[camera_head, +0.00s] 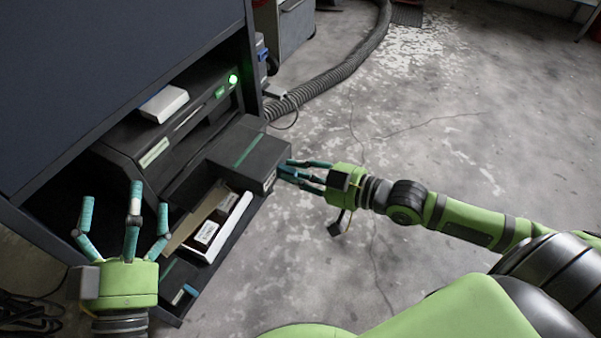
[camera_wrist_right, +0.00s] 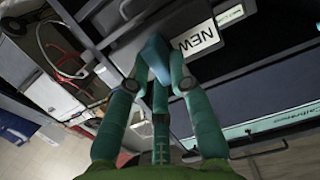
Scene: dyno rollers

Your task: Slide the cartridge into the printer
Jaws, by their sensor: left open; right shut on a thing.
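The printer (camera_head: 190,105) is a dark box inside a cabinet, with a lit green button at its upper right. The cartridge (camera_head: 245,150) is a dark block with a teal stripe, in front of the printer's right part. Its label reads NEW in the right wrist view (camera_wrist_right: 195,38). I cannot tell whether any of it is inside the printer. My right gripper (camera_head: 285,170) is shut on the cartridge's near right end. In the wrist view its fingers close around a light blue part at that end. My left gripper (camera_head: 125,205) is open and empty, left of the pull-out shelf.
A pull-out shelf (camera_head: 232,238) holds an open tray with small white-labelled boxes (camera_head: 207,232). A white box (camera_head: 164,104) lies on the printer. The cabinet (camera_head: 110,60) overhangs the printer. A ribbed hose (camera_head: 340,75) runs across the floor behind. The floor at right is clear.

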